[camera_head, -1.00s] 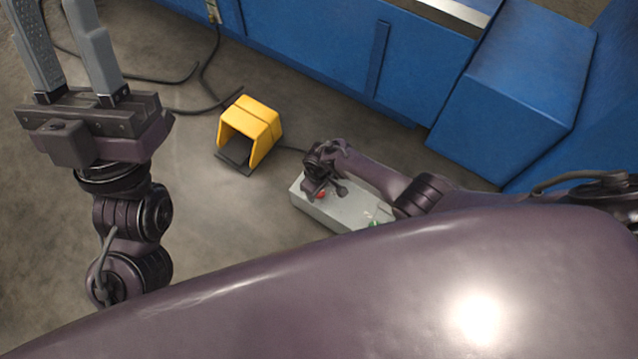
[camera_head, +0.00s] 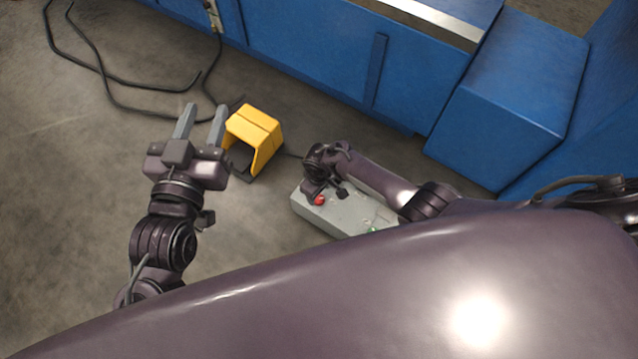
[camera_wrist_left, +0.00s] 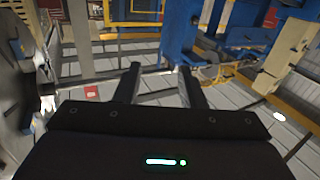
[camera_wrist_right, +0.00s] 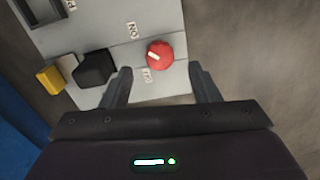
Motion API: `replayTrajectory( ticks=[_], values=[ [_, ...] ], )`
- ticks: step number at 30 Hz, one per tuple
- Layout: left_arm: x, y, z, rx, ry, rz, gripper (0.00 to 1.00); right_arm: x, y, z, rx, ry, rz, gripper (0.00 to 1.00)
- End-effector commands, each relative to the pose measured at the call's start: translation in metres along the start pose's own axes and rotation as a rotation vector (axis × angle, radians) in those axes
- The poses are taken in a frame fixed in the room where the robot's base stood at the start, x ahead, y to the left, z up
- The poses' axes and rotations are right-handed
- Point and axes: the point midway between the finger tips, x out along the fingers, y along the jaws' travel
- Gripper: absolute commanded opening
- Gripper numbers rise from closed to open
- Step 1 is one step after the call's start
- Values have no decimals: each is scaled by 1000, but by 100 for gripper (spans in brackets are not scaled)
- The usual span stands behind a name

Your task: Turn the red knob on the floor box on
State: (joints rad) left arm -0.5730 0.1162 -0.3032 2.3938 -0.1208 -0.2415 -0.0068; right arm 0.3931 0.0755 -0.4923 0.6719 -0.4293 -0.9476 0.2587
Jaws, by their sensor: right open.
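The grey floor box (camera_head: 345,213) lies on the floor below my body in the head view. Its red knob (camera_head: 320,200) shows at the box's left end. In the right wrist view the red knob (camera_wrist_right: 160,55) has a pale pointer mark and sits between printed labels. My right gripper (camera_wrist_right: 160,85) is open, its fingers on either side of and just short of the knob. In the head view the right wrist hides part of the box and the right fingers. My left gripper (camera_head: 201,120) is open and empty, raised left of the box; its fingers show apart in the left wrist view (camera_wrist_left: 160,85).
A yellow pedal housing (camera_head: 254,133) stands on the floor left of the box. A black knob (camera_wrist_right: 95,69) and a yellow part (camera_wrist_right: 50,79) are beside the red knob. Blue machinery (camera_head: 340,55) lines the back. Black cables (camera_head: 105,75) lie at the upper left.

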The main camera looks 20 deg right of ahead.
Motion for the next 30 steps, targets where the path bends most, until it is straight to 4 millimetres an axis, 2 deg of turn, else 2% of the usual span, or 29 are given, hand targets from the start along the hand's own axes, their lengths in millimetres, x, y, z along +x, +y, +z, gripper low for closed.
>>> replayTrajectory(
  ticks=[9,18,24,30],
  values=[
    [-21,6,76,-17,-359,7,36,-17,0,0,0,2,0,55],
    [-57,12,133,-31,-652,18,36,-29,0,0,1,1,0,55],
    [-72,14,151,-35,-755,23,36,-32,0,0,1,1,0,55],
    [-77,15,156,-36,-781,25,36,-33,0,0,1,1,0,55]
  ],
)
